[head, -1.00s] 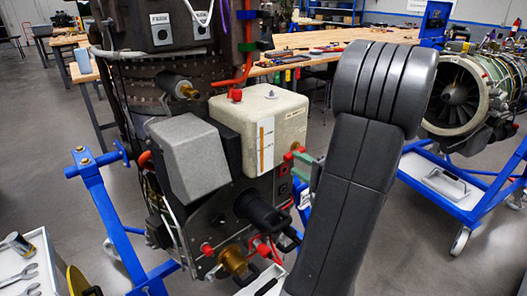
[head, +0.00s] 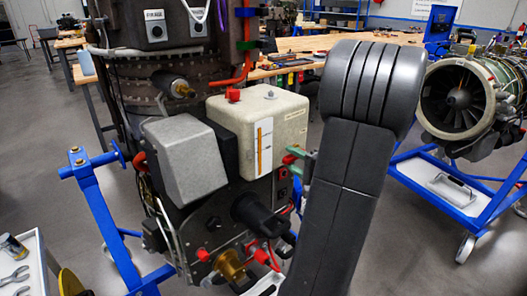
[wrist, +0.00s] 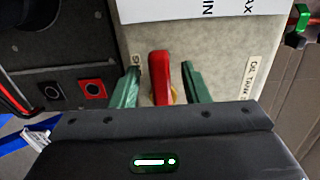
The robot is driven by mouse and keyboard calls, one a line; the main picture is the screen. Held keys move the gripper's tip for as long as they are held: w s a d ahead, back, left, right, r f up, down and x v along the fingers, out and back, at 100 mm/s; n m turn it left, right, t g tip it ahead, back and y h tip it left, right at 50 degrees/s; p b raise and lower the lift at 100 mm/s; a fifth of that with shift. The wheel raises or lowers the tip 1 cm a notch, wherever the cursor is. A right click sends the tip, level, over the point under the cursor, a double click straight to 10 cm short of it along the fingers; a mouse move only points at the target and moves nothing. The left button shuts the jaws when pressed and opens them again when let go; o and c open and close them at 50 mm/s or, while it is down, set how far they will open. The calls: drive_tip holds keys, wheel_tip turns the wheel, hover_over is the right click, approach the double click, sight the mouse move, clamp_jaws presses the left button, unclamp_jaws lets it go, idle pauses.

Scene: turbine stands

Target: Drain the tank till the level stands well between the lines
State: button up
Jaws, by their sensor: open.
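The cream tank (head: 225,110) sits on the dark engine block in the head view, with a red cap (head: 233,95) on top. Its white gauge plate (head: 268,150) carries an upright orange column (head: 260,148); the lines beside it are too small to read exactly. In the wrist view the gauge plate (wrist: 180,8) shows only its lettered end, and the level is out of view. A red lever (wrist: 160,80) stands on the tank wall. My gripper (wrist: 159,76) is open, its green fingers on either side of the lever with small gaps.
A grey box (head: 185,160) and a black cylinder (head: 255,215) project near the tank. Red and black buttons (wrist: 93,88) lie left of the lever. A blue stand (head: 95,195) is at left, another engine (head: 455,98) on a blue cart at right.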

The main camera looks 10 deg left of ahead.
drive_tip(key=shift+b, duration=0.4)
idle(0.3)
clamp_jaws()
idle(1.3)
